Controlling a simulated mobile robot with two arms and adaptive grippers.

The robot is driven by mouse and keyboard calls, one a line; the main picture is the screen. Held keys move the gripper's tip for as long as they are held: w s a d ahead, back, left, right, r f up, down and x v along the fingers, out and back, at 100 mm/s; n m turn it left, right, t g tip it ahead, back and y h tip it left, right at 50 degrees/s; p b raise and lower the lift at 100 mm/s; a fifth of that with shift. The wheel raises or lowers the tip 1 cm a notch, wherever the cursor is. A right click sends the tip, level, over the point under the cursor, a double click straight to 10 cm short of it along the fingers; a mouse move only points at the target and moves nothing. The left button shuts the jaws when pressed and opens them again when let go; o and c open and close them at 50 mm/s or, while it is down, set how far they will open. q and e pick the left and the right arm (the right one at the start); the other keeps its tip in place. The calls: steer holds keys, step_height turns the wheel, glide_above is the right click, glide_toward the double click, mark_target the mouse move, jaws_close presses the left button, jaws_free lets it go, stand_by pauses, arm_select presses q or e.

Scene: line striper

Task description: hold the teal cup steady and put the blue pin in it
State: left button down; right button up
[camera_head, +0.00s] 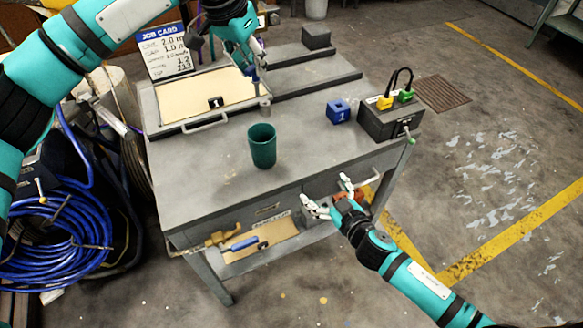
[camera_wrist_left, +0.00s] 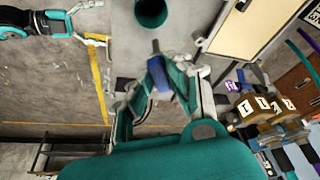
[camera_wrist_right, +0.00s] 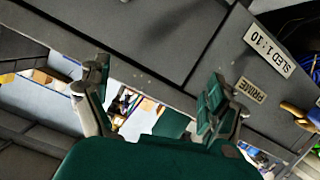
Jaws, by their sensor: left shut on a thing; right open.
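The teal cup (camera_head: 262,148) stands upright on the grey workbench (camera_head: 215,170), near the middle of its top. My left gripper (camera_head: 253,66) is shut on the blue pin (camera_wrist_left: 160,78), above the bench and behind the cup in the head view. The pin is apart from the cup, whose open mouth also shows at the top of the left wrist view (camera_wrist_left: 151,12). My right gripper (camera_head: 327,192) is open and empty by the bench's front edge, to the right of and nearer than the cup, and does not touch it.
A blue block (camera_head: 338,111) marked 1 and a grey box (camera_head: 390,120) with yellow and green plugs sit right of the cup. A tan-faced panel (camera_head: 190,98) with a handle and a job card (camera_head: 163,50) are at the back left. The bench around the cup is clear.

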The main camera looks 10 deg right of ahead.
steer(key=a+r+t+y, duration=0.1)
steer(key=a+r+y, duration=0.3)
steer(key=a+r, duration=0.6)
glide_toward(256, 133)
steer(key=shift+m, duration=0.3)
steer(key=x, duration=0.7)
steer(key=shift+f, duration=0.1)
steer(key=c, duration=1.3)
